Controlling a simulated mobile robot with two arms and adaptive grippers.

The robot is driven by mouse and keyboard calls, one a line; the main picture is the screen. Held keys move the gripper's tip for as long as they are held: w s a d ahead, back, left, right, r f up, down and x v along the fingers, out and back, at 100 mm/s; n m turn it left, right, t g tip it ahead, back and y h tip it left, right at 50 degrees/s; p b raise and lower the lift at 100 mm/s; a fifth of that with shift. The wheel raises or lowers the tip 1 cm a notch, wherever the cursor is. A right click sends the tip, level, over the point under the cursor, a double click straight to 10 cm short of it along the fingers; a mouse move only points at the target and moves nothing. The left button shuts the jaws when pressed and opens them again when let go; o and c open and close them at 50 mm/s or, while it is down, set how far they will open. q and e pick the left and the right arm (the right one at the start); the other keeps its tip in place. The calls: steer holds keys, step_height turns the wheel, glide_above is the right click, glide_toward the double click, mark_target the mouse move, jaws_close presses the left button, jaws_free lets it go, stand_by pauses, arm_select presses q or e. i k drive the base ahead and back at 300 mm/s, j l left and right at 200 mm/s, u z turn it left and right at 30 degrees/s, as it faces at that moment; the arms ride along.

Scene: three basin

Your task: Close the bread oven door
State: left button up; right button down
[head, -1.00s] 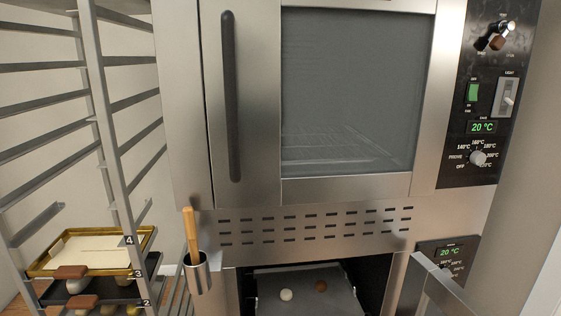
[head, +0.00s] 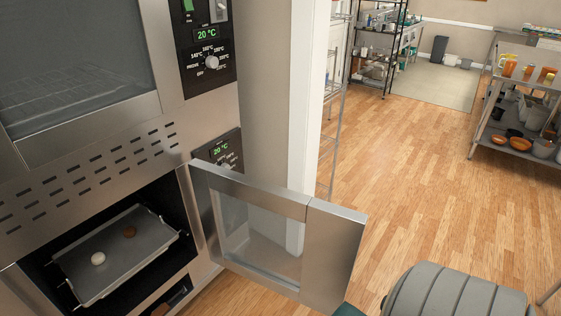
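The lower bread oven door (head: 335,255) stands wide open in the head view. It is a steel-framed door with a glass pane, reaching out to the right from its hinge side beside the lower control panel (head: 222,150). The lower oven chamber (head: 60,240) is open and dark inside.
The upper oven door (head: 75,60) is shut above the chamber. A white upright edge (head: 307,110) and a wire rack (head: 335,110) stand behind the open door. A steel table with bowls (head: 520,145) stands at far right.

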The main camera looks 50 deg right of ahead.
mark_target(334, 233)
steer(key=k+j+u, duration=0.1)
steer(key=k+u, duration=0.3)
steer(key=k+j+u, duration=0.4)
steer(key=k, duration=0.2)
steer(key=l+u, duration=0.2)
steer(key=l, duration=1)
steer(key=k+l+u, duration=0.1)
steer(key=l+u, duration=0.15)
steer(key=l, duration=0.95)
